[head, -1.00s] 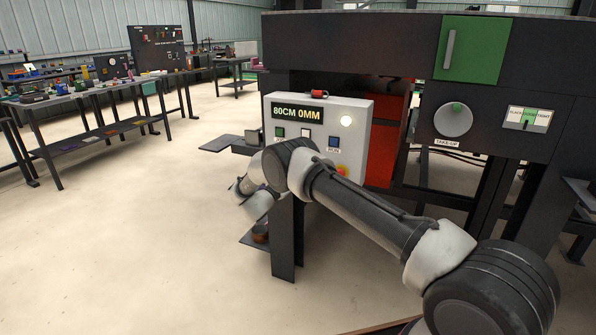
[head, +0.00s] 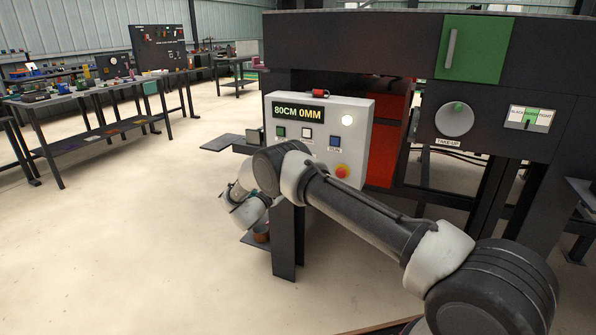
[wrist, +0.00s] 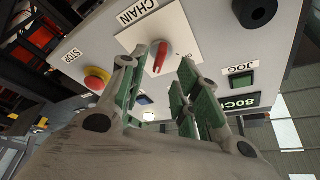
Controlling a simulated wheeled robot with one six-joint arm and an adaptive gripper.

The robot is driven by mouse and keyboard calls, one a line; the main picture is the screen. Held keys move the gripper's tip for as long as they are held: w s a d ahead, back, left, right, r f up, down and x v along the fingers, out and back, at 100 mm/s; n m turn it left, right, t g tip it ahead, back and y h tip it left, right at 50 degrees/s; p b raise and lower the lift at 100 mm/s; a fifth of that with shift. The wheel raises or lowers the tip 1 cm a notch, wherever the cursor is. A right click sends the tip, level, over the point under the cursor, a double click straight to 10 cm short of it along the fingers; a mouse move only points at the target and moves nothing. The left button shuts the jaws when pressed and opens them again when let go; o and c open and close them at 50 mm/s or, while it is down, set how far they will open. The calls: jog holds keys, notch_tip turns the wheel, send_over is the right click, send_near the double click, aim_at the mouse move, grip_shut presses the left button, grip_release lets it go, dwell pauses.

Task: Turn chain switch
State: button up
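The chain switch (wrist: 160,57) is a red handle on a white plate labelled CHAIN (wrist: 138,14), seen in the wrist view. Its handle lies nearly up and down in the picture, leaning slightly. My gripper (wrist: 162,72) is open, with green-padded fingers on the left and right sides of the handle in the picture. I see no clear contact with the handle. The switch sits on the light grey control box (head: 364,112).
A red stop button on a yellow base (wrist: 97,79) is close beside the left finger. A green JOG button (wrist: 243,81), a black knob (wrist: 255,12) and a display (head: 298,112) reading 80CM 0MM share the box. The floor (head: 140,250) at left is clear.

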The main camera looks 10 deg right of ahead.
jog(key=v, duration=0.7)
jog(key=shift+s+f, duration=0.1)
